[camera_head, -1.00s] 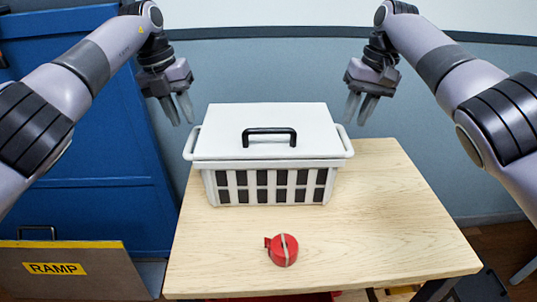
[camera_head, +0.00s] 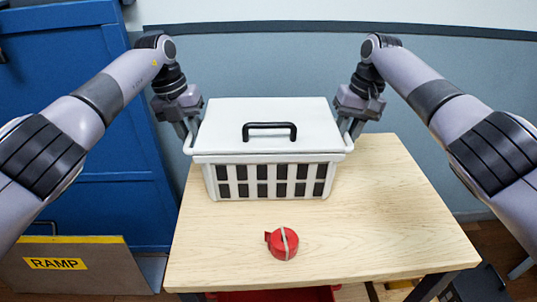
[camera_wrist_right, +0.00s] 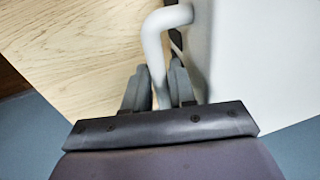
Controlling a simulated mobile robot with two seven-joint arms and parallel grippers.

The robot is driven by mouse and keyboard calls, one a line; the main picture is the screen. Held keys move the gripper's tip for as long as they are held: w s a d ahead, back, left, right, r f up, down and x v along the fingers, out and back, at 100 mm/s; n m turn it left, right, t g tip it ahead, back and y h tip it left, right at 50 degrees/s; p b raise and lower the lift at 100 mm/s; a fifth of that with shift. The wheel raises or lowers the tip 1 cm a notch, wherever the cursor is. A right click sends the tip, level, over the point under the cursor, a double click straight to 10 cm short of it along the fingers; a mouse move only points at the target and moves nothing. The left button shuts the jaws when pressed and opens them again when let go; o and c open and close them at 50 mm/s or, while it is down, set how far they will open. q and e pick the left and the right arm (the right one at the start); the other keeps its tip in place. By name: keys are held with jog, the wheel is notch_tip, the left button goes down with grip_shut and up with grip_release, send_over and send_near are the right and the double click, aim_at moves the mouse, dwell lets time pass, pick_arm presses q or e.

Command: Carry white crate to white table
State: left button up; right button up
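The white crate (camera_head: 257,174) has a closed white lid (camera_head: 225,115) with a black handle and dark slots in its front. It stands upright on a wooden table (camera_head: 370,230). My left gripper (camera_head: 187,132) is at the crate's left side handle, its fingers around the bar. My right gripper (camera_head: 350,130) is at the right side handle. In the right wrist view, the fingers of my right gripper (camera_wrist_right: 160,92) lie close against both sides of the white handle bar (camera_wrist_right: 153,48). Both grippers look shut on the handles. No white table shows.
A red round tape (camera_head: 283,243) lies on the wooden table in front of the crate. A blue cabinet (camera_head: 120,200) and a board marked RAMP (camera_head: 85,270) stand at the left. The table's right part is clear. A wall is close behind.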

pick_arm(q)
jog(key=shift+f, duration=0.15)
pick_arm(e)
jog(key=shift+f, duration=0.15)
pick_arm(q)
jog(key=shift+c, duration=0.3)
pick_arm(e)
jog(key=shift+c, duration=0.3)
pick_arm(q)
grip_shut()
pick_arm(e)
grip_shut()
pick_arm(q)
jog(key=shift+r, duration=0.25)
pick_arm(e)
jog(key=shift+r, duration=0.25)
